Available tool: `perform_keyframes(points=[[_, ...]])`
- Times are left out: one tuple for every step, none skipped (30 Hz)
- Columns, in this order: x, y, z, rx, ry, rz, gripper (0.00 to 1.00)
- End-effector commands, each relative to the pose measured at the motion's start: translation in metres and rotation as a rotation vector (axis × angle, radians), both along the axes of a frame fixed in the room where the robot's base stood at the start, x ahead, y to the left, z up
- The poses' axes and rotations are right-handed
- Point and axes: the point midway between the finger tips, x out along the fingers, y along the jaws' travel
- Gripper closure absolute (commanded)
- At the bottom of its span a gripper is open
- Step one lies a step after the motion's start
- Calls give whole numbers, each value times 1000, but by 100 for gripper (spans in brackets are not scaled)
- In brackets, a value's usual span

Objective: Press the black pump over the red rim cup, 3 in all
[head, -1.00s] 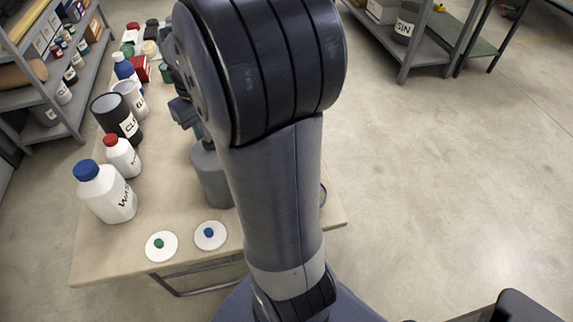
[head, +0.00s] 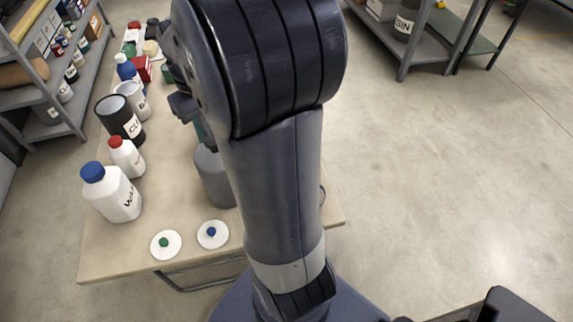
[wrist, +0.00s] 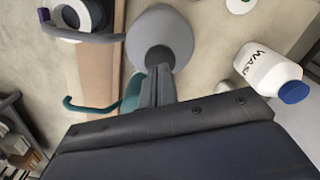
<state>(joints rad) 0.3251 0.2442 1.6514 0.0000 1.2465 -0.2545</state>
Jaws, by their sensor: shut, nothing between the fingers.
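In the wrist view my gripper (wrist: 158,85) is shut and empty, its fingertips at the dark top of a grey bottle (wrist: 165,22); I cannot tell whether they touch. A teal pump piece (wrist: 132,92) with a hooked spout shows beside the fingers. A grey spout (wrist: 90,38) with a purple tip reaches left over a round, pale-rimmed vessel (wrist: 68,20). The grey bottle (head: 213,178) is partly behind my arm in the head view. I make out neither a clearly black pump nor a red rim; my arm hides much of the table.
The white WASH bottle (head: 113,197) with blue cap, a red-capped bottle (head: 127,160) and dark can (head: 118,118) stand at the table's left. Two white discs with green (head: 166,245) and blue (head: 212,235) knobs lie at the front. Shelves (head: 55,75) stand left.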

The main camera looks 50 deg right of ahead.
Motion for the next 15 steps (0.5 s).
perform_keyframes(points=[[0,0,0,0,0,0,100],[0,0,0,0,-1,0,100],[0,0,0,0,-1,0,100],[0,0,0,0,-1,0,100],[0,0,0,0,-1,0,100],[0,0,0,0,-1,0,100],[0,0,0,0,-1,0,100],[0,0,0,0,-1,0,100],[0,0,-1,0,0,0,100],[0,0,-2,0,0,0,100],[0,0,-2,0,0,0,100],[0,0,-4,0,0,0,100],[0,0,-5,0,0,0,100],[0,0,-6,0,0,0,100],[0,0,-7,0,0,0,100]])
